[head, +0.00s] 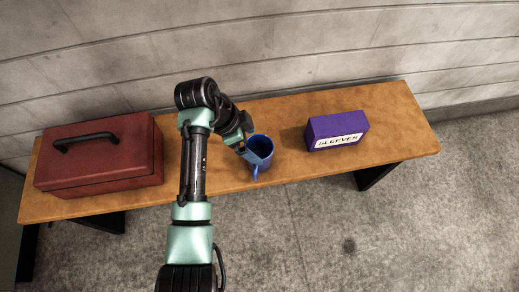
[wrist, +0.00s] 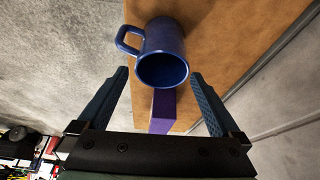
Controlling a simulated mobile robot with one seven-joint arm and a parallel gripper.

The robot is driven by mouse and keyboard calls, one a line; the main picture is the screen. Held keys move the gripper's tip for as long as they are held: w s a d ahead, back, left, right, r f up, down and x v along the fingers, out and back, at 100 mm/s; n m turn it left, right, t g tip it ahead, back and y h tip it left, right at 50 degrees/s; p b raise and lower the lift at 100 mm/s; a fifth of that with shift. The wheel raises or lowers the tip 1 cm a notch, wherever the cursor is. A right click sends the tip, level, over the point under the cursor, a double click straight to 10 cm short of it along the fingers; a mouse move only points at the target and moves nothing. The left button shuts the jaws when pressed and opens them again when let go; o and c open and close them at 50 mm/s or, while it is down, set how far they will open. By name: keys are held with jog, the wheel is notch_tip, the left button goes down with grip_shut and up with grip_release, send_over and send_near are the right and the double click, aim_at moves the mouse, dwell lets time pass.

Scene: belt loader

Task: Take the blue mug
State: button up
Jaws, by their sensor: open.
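The blue mug (head: 261,146) stands on the wooden bench, near its middle, with its handle towards the front edge. In the wrist view the mug (wrist: 164,58) is ahead of the fingertips, its open mouth facing the camera and its handle to the left. My gripper (wrist: 160,78) is open and empty, with one blue finger on each side of the mug's rim. In the head view my gripper (head: 247,150) is at the mug's left side and partly covers it. I cannot tell whether a finger touches the mug.
The wooden bench (head: 390,140) stands along a pale block wall. A red toolbox (head: 100,155) with a black handle sits at its left end. A purple box (head: 337,130) labelled SLEEVES sits right of the mug, with bare wood between them. The concrete floor in front is clear.

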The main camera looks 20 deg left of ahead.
jog(key=b, duration=0.3)
send_over(262, 151)
jog(key=s+d, duration=0.1)
jog(key=s, duration=0.1)
jog(key=f, duration=0.7)
jog(key=shift+s, duration=0.2)
jog(key=shift+r, duration=0.1)
jog(key=shift+c, duration=0.3)
jog(key=shift+r, duration=0.1)
jog(key=c, duration=1.3)
